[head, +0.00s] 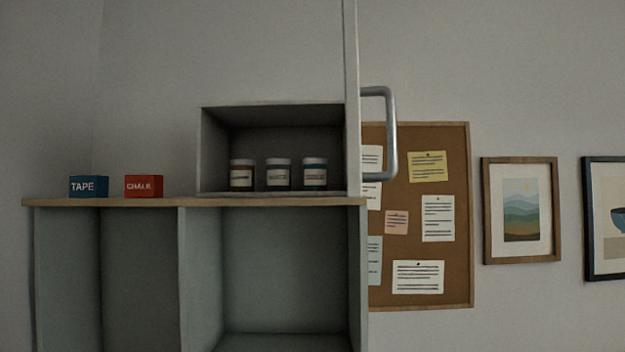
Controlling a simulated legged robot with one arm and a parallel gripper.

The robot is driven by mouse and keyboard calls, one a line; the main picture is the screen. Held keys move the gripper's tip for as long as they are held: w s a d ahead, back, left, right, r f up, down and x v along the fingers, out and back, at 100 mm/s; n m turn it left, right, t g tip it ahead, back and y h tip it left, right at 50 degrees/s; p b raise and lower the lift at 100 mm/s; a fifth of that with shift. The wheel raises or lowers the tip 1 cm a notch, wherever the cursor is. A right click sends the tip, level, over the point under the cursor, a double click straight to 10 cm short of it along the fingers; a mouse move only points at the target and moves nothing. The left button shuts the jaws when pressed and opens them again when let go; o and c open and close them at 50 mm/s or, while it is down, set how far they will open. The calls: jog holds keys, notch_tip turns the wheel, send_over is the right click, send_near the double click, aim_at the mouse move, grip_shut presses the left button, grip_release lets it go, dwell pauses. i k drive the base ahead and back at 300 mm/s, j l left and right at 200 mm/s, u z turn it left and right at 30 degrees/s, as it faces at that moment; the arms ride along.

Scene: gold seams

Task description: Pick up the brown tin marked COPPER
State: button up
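Three small tins with pale lids stand in a row inside an open grey cabinet box (273,105) on top of a shelf unit. The left tin (242,176) looks brown with a pale label. The middle tin (278,175) looks greyish and the right tin (314,175) looks dark teal. Their label words are too small to read, so COPPER cannot be confirmed; the left one matches by colour. My gripper is not in view.
The cabinet door (351,90) stands open, nearly edge-on, at the right, with a grey handle (391,135). A blue TAPE box (88,187) and a red CHALK box (144,186) sit left on the wooden top (120,201). A corkboard (440,270) hangs behind.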

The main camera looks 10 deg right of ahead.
aim_at(242, 171)
jog(key=z, duration=0.35)
jog(key=i+j+z, duration=0.15)
jog(key=j+z, duration=0.25)
jog(key=j, duration=0.35)
jog(key=i+j+z, duration=0.1)
jog(key=j+z, duration=0.35)
jog(key=j, duration=0.35)
